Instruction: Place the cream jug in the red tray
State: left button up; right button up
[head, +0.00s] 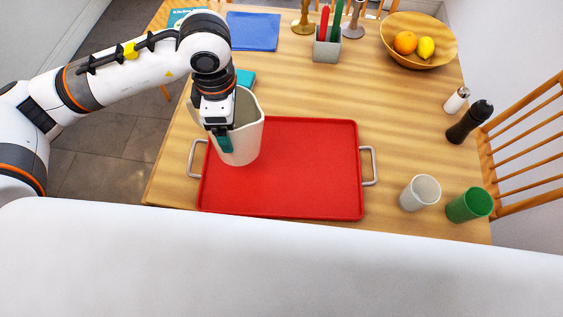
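The cream jug (248,134) is at the left part of the red tray (305,172), upright or nearly so. I cannot tell whether its base touches the tray. My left gripper (223,143) is at the jug's left side, with a teal fingertip showing against the jug's wall. It appears to grip the jug's wall or handle, but the arm hides the contact. The red tray lies flat on the wooden table and has a metal handle at each short side. My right gripper is out of view.
A white cup (420,193) and a green cup (470,205) stand right of the tray. A dark pepper mill (470,121) and a white shaker (456,100) are at the right edge.

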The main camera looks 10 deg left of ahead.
pick_arm(q)
jog(key=n, duration=0.3)
jog(key=shift+d, duration=0.4)
jog(key=n, duration=0.2)
jog(key=d+n, duration=0.1)
jog(key=n, duration=0.1)
jog(key=shift+f+n, duration=0.1)
jog(key=shift+n, duration=0.3)
jog(key=n, duration=0.4)
jog(key=shift+w+d, duration=0.1)
jog(key=shift+d, duration=0.25)
jog(key=shift+f+n, duration=0.2)
jog(key=shift+n, duration=0.2)
notch_tip(320, 180, down, 9)
jog(key=shift+f+p, duration=0.2)
jog(key=shift+p, duration=0.4)
jog(key=shift+f, duration=0.25)
jog(key=o, duration=1.2)
jog(key=shift+r, duration=0.15)
notch_tip(320, 180, up, 12)
jog(key=shift+d+f+b, duration=0.1)
jog(key=shift+b, duration=0.8)
